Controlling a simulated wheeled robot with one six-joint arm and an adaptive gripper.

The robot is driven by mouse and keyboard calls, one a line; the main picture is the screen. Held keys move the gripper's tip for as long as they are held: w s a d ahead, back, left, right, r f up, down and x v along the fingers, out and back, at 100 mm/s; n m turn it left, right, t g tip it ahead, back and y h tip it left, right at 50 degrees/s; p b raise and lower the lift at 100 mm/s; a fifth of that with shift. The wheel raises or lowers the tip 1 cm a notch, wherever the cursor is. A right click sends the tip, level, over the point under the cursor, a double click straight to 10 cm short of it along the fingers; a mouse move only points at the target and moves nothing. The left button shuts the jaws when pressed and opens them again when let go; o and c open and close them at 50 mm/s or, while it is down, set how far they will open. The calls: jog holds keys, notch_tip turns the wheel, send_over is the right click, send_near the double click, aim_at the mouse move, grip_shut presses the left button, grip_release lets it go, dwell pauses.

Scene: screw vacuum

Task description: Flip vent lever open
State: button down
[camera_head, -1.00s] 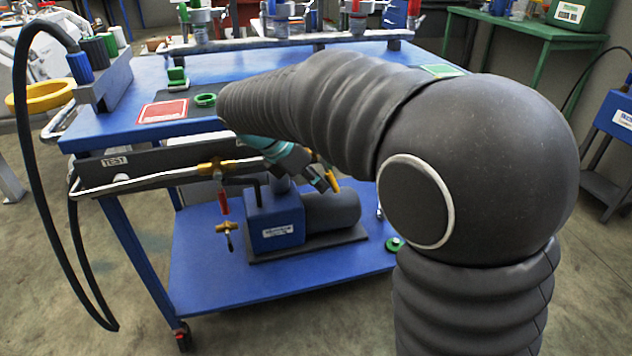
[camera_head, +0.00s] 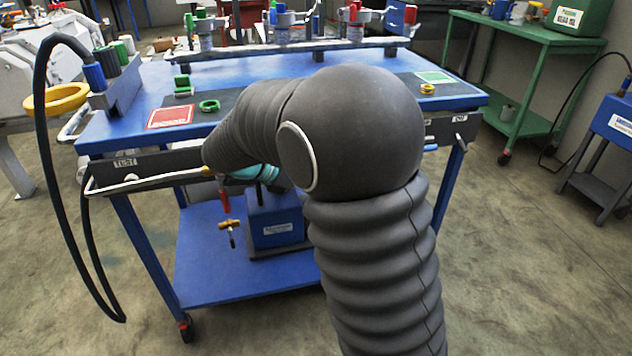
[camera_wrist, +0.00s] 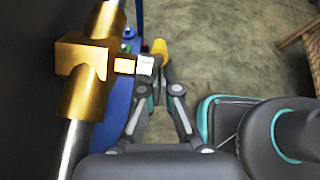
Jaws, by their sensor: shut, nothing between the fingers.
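In the wrist view, a brass valve body (camera_wrist: 88,62) sits on a silver pipe at the left, with a short brass stem and a pale end piece (camera_wrist: 145,64) pointing right. My gripper (camera_wrist: 157,68) is shut and empty, its fingertips right beside that end piece; I cannot tell whether they touch. A yellow piece (camera_wrist: 160,48) shows at the fingertips; I cannot tell whether it is a finger pad or part of the valve. In the head view, a red handle (camera_head: 224,200) hangs below the pipe, above a smaller brass valve (camera_head: 230,224). My arm hides the gripper there.
The pipe (camera_head: 130,183) runs along the front of the blue cart (camera_head: 125,119), below its top. A blue pump (camera_head: 275,218) stands on the lower shelf, behind the red handle. A black hose (camera_head: 52,200) hangs at the left.

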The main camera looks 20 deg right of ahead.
jog(key=shift+a, duration=0.1)
jog(key=v, duration=1.1)
jog(key=shift+a+r, duration=0.2)
jog(key=shift+a, duration=0.15)
jog(key=s+d+f+m+t+y, duration=0.1)
jog(key=s+d+m+y, duration=0.1)
jog(key=s+m+y, duration=0.2)
jog(key=s+d+f+m+t+y, duration=0.1)
jog(key=s+m+y, duration=0.3)
jog(key=s+m, duration=0.5)
jog(key=s+d+f+m+t+y, duration=0.2)
jog(key=s+d+m+t+y, duration=0.1)
jog(key=s+m, duration=0.4)
jog(key=s, duration=0.3)
jog(key=shift+s+d+y, duration=0.3)
jog(key=shift+d+y, duration=0.1)
jog(key=shift+s+a, duration=0.1)
